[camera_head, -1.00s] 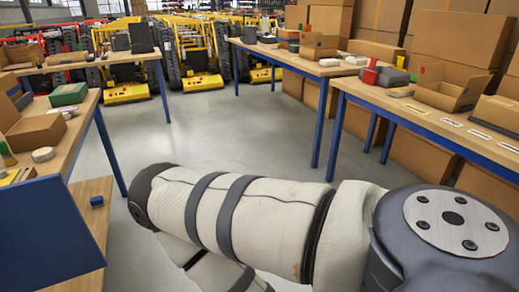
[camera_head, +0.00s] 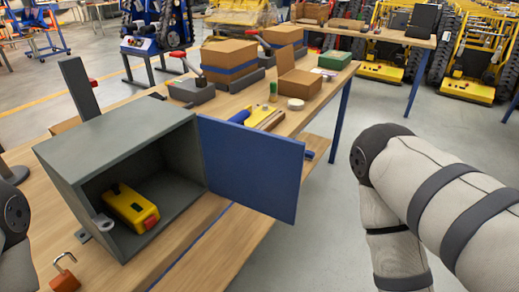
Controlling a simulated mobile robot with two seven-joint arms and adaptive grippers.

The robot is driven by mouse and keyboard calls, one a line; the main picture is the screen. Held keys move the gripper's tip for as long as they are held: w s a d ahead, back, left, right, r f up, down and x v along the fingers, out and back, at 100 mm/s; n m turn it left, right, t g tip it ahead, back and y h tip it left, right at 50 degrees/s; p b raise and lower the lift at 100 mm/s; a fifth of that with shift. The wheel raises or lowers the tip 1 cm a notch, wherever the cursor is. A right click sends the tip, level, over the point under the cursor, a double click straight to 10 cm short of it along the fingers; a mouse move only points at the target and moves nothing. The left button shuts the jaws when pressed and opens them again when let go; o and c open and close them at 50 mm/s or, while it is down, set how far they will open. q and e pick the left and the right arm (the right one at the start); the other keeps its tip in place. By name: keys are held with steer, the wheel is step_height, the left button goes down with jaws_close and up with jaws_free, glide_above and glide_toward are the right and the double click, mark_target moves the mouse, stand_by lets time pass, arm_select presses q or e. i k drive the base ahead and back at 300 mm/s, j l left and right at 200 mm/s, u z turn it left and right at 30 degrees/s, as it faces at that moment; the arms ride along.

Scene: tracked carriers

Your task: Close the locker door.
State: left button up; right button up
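The grey locker (camera_head: 120,140) stands on the wooden table at the left, its front open toward me. Its blue door (camera_head: 250,165) hangs from the right edge of the opening and is swung wide out to the right, past the table's front edge. A yellow tool with a red end (camera_head: 131,208) lies inside the locker. A metal hasp (camera_head: 103,222) shows at the opening's left edge. Both my arms show, at the left edge and at the right, but neither gripper is in view. Nothing of mine visibly touches the door.
An open orange padlock (camera_head: 64,279) lies on the table in front of the locker. Behind the door are a yellow item (camera_head: 262,117), a tape roll (camera_head: 296,104) and cardboard boxes (camera_head: 229,58). The floor (camera_head: 335,200) right of the door is clear.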

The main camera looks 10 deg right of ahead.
mark_target(258, 170)
steer(key=i+l+u, duration=0.1)
steer(key=l+u, duration=0.3)
steer(key=l, duration=0.15)
steer(key=l+u, duration=0.8)
steer(key=l, duration=0.3)
steer(key=k+l+u, duration=0.15)
steer(key=l+u, duration=0.2)
steer(key=l, duration=0.15)
steer(key=k+l+u, duration=0.2)
steer(key=l+u, duration=0.2)
steer(key=l, duration=0.1)
